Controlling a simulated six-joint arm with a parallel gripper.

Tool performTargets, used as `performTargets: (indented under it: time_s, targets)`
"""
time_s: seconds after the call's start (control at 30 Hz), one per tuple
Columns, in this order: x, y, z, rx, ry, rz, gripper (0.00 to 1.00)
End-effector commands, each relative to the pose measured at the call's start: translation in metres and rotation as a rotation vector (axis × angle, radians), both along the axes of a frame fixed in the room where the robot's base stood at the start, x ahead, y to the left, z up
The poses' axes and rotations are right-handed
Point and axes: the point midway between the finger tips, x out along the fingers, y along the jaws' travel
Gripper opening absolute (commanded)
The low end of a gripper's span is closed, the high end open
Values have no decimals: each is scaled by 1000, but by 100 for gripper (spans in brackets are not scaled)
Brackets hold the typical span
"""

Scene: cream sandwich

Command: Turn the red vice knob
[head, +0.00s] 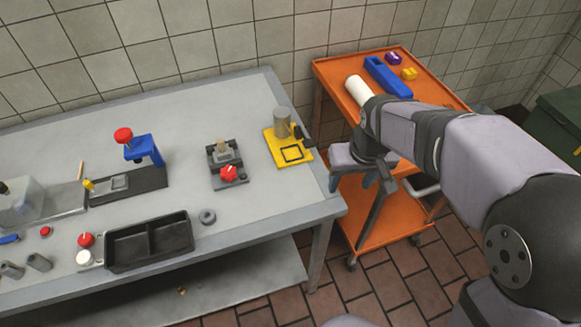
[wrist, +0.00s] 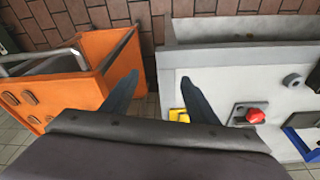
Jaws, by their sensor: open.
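The red vice knob (head: 229,173) sits at the front of a small dark vice (head: 223,155) on the grey workbench. In the wrist view a red knob (wrist: 255,116) shows at the right on a dark block. My gripper (head: 351,182) is open and empty, beyond the bench's right end and in front of the orange cart. It is well to the right of the knob and apart from it. In the wrist view both fingers of my gripper (wrist: 160,78) are spread, with floor and the bench edge between and beyond them.
A yellow fixture (head: 297,157) with a grey cylinder stands between the vice and the bench's right end. A grey ring (head: 207,216) and a black divided tray (head: 148,243) lie in front. A blue press (head: 146,148) stands left. The orange cart (head: 334,69) holds several items.

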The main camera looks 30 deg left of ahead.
Motion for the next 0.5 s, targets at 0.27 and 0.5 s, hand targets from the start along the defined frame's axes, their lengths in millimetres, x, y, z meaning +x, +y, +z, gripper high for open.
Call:
performTargets:
  time_s: [0.27,0.5]
  targets:
    - [-52,55,-25,-41,53,180,54]
    - [-111,161,-50,-68,46,459,54]
